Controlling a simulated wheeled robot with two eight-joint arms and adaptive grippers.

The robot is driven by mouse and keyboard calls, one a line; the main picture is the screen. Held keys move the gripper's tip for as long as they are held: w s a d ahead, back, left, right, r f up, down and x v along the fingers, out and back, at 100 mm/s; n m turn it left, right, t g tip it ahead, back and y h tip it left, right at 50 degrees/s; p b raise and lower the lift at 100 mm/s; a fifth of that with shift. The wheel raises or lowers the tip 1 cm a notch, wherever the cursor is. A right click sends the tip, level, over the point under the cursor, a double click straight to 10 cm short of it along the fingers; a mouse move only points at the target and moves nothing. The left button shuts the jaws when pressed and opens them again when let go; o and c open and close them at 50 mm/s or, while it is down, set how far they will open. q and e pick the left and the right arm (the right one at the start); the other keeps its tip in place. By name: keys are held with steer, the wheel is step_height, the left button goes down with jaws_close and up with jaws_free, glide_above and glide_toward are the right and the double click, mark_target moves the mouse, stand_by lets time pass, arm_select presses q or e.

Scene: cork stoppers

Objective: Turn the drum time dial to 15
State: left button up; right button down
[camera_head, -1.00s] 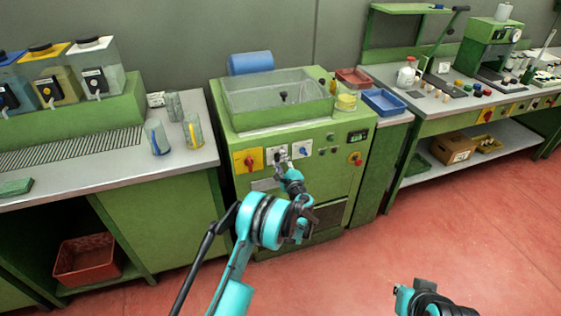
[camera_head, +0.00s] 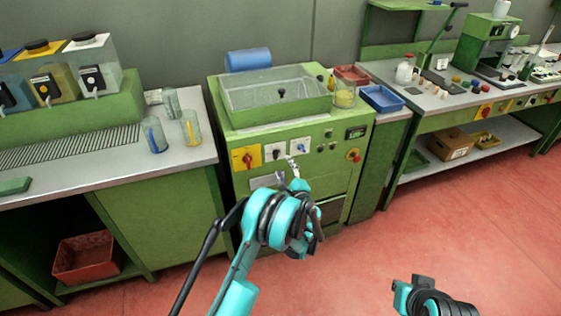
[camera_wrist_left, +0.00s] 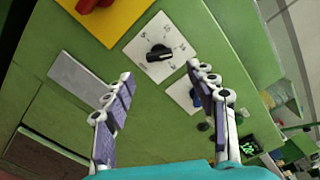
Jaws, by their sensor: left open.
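In the head view this dial (camera_head: 275,151) is small. I take it for the drum time dial, though no label is readable. My left gripper (camera_wrist_left: 160,78) is open and empty, its fingers on either side of the view just below the dial, apart from it. In the head view the left gripper (camera_head: 292,168) is in front of the panel, below the white plates. My right gripper (camera_head: 402,291) is at the bottom right; its fingers are unclear.
A red knob on a yellow plate (camera_head: 248,157) is left of the dial. A white plate with a blue knob (camera_head: 300,148) is right of it, partly behind a finger in the wrist view. A red button (camera_head: 354,155) is farther right. Red floor lies clear in front.

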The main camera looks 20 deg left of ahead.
arm_select(q)
steer(key=v, duration=0.5)
steer(key=shift+s, duration=0.1)
steer(key=s+a+r+n+g+h, duration=0.2)
steer(key=s+a+r+n+g, duration=0.1)
steer(key=s+r+n, duration=0.3)
steer(key=s+a+r+n+g+h, duration=0.1)
steer(key=s+a+r+n+g, duration=0.2)
steer(key=s+r, duration=0.35)
steer(key=s+d+n+g+h, duration=0.1)
steer(key=s+d+n+h, duration=0.1)
steer(key=s, duration=1.1)
steer(key=s+d+f+n+h, duration=0.1)
steer(key=s+d+n+h, duration=0.2)
steer(key=s, duration=0.9)
steer(key=n+h, duration=0.2)
steer(key=n, duration=0.1)
steer(key=shift+s+f+g, duration=0.2)
steer(key=shift+s+g, duration=0.15)
steer(key=shift+g, duration=0.05)
